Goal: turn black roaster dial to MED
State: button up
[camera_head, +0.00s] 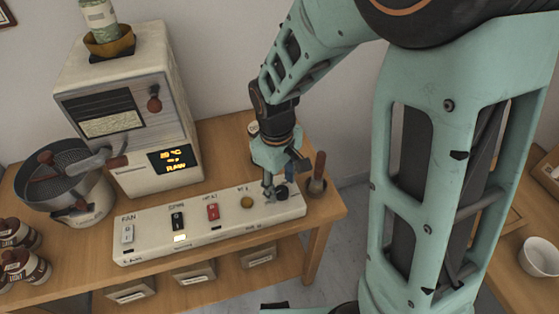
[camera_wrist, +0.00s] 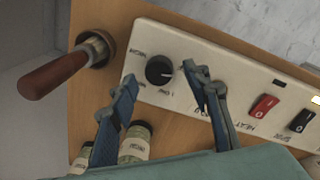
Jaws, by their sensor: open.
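The black roaster dial (camera_wrist: 159,70) is a round knob at the end of the long white control panel (camera_head: 150,243). In the wrist view small printed labels stand around it; they and the dial's setting are too small for me to read surely. In the head view the dial (camera_head: 282,191) is partly hidden by my gripper. My gripper (camera_head: 275,188) points down over that end of the panel. In the wrist view my gripper (camera_wrist: 159,76) is open, with one fingertip on each side of the dial. I see no clear contact.
The panel also carries a white FAN switch (camera_head: 128,233), a black SPIN switch (camera_head: 177,221), a red HEAT switch (camera_head: 213,212) and a brass knob (camera_head: 247,202). A wooden-handled tool (camera_head: 318,178) stands right of the panel. The roaster (camera_head: 135,105) stands behind; its display reads RAW.

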jog(key=shift+w+f, duration=0.1)
jog(key=shift+f, duration=0.8)
jog(key=shift+c, duration=0.3)
jog(key=c, duration=1.1)
